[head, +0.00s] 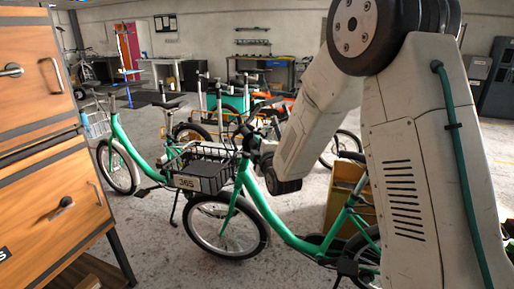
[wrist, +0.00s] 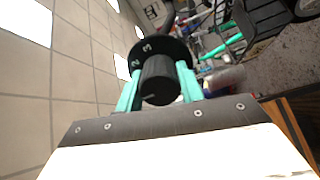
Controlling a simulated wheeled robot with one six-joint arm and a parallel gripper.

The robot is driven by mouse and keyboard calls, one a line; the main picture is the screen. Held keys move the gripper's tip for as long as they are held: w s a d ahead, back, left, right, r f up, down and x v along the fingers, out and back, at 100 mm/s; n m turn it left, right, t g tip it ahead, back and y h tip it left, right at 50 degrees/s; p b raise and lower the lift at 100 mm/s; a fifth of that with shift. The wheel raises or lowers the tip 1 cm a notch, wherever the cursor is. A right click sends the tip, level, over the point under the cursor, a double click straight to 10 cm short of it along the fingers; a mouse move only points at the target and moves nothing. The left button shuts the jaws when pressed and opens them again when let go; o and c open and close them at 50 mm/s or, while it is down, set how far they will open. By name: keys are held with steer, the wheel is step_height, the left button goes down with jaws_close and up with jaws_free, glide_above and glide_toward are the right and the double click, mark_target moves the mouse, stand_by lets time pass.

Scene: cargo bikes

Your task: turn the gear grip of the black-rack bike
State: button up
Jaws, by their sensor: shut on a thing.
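The gear grip (wrist: 158,84) is a black ribbed cylinder with a wider black collar marked with the numbers 2 and 3, in the wrist view. My gripper (wrist: 160,78) has its two teal fingers on either side of the grip and is shut on it. The black-rack bike (head: 262,205) is green, with a black front rack (head: 208,165) bearing a plate that reads 365. In the head view my arm's end is at its handlebar, and the arm hides the grip and fingers.
A wooden drawer cabinet (head: 45,130) stands close at the left. Another green bike (head: 125,140) with a light basket stands behind it. More bikes stand at the back. A wooden box (head: 340,195) sits behind my arm. Grey floor is open at the front left.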

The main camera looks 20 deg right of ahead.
steer(key=shift+n, duration=0.3)
steer(key=o, duration=1)
steer(key=shift+s, duration=0.1)
steer(key=s, duration=0.7)
steer(key=shift+s+d, duration=0.15)
steer(key=shift+s, duration=0.2)
